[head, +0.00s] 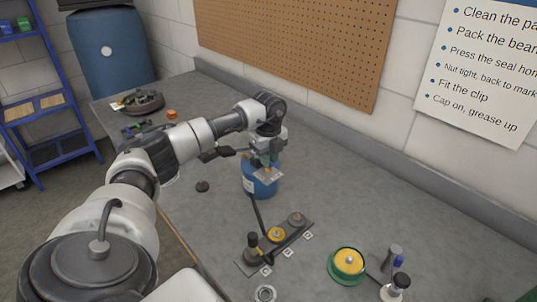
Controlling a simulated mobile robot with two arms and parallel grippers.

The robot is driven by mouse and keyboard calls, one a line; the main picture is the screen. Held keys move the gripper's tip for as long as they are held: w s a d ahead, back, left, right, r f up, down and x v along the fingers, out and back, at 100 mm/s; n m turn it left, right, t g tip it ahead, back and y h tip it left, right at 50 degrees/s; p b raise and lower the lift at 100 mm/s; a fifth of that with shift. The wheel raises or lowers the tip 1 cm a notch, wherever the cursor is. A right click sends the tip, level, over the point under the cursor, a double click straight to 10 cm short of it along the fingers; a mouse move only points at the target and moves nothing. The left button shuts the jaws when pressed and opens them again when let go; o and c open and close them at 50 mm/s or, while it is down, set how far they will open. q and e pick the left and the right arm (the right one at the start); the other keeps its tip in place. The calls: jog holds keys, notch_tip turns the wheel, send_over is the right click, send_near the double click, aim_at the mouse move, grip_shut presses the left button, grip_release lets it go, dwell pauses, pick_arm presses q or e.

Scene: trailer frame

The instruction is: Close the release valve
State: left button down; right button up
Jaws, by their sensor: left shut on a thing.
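My left gripper (268,170) points down at the top of a blue can (262,187) on the grey bench. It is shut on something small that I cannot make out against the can. In front of the can stands a low dark base plate (293,236) with a black-topped post (253,243), a yellow disc (276,234) and a grey round part (296,219). A thin black lever (257,212) rises from it towards the can. I cannot tell which part is the release valve. My right gripper is out of view.
A green-rimmed yellow dish (347,265), a bottle (396,287) and a nut (265,293) lie towards the front. A pegboard (296,40) hangs behind. The bench right of the can is clear.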

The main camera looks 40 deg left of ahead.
pick_arm(q)
jog(key=shift+a+r+n, duration=0.1)
jog(key=shift+n, duration=0.5)
jog(key=c, duration=1.1)
grip_release()
notch_tip(320, 180, up, 11)
jog(key=b, duration=0.1)
jog(key=shift+f, duration=0.25)
